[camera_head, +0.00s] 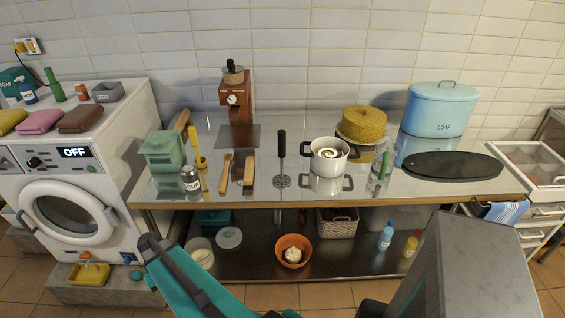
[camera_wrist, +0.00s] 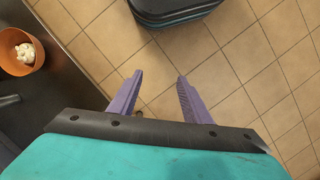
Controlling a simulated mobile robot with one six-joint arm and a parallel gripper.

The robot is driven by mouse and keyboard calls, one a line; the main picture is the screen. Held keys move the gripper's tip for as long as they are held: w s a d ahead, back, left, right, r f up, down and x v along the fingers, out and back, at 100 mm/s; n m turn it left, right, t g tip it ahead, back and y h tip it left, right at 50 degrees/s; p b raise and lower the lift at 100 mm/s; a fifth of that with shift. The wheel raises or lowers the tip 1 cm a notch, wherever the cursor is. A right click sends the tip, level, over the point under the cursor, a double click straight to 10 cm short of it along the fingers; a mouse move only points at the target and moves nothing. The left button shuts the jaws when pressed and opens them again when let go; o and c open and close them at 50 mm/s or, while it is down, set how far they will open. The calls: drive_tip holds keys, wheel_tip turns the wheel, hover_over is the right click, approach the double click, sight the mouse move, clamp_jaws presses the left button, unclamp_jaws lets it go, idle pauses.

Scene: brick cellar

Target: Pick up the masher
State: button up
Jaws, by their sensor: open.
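The masher (camera_head: 281,143) has a black handle and a round perforated metal foot. The masher is not in the wrist view. The fingers cannot be made out in the head view.
A white pot (camera_head: 329,156) stands close right of the masher; a wooden brush-like block (camera_head: 249,168) and wooden spoon (camera_head: 226,170) lie left. A clear bottle (camera_head: 380,172) and dark board (camera_head: 452,165) are further right. An orange bowl (camera_head: 293,244) sits on the lower shelf.

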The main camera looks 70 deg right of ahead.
drive_tip(key=w+d+r+m+t+p, duration=0.2)
drive_tip(key=d+r+m+p, duration=0.15)
drive_tip(key=d+r, duration=1.2)
wheel_tip(320, 180, up, 35)
drive_tip(key=m+t+h+p, duration=0.1)
drive_tip(key=m+h+p, duration=0.2)
drive_tip(key=m+p, duration=0.35)
hover_over(283, 131)
drive_tip(key=a, duration=0.1)
drive_tip(key=shift+s+a+f+n, duration=0.15)
drive_tip(key=shift+s+f+n, duration=0.15)
drive_tip(key=shift+n, duration=0.1)
drive_tip(key=shift+w+d+f+b, duration=0.15)
drive_tip(key=shift+f+b, duration=0.45)
drive_tip(key=shift+f, duration=0.8)
drive_tip(key=shift+d+f+b, duration=0.25)
drive_tip(key=shift+f+b, duration=0.3)
drive_tip(key=shift+f, duration=0.9)
drive_tip(key=shift+w+d+f+b, duration=0.15)
drive_tip(key=shift+f+b, duration=0.45)
drive_tip(key=shift+f, duration=0.8)
drive_tip(key=shift+d+f, duration=0.1)
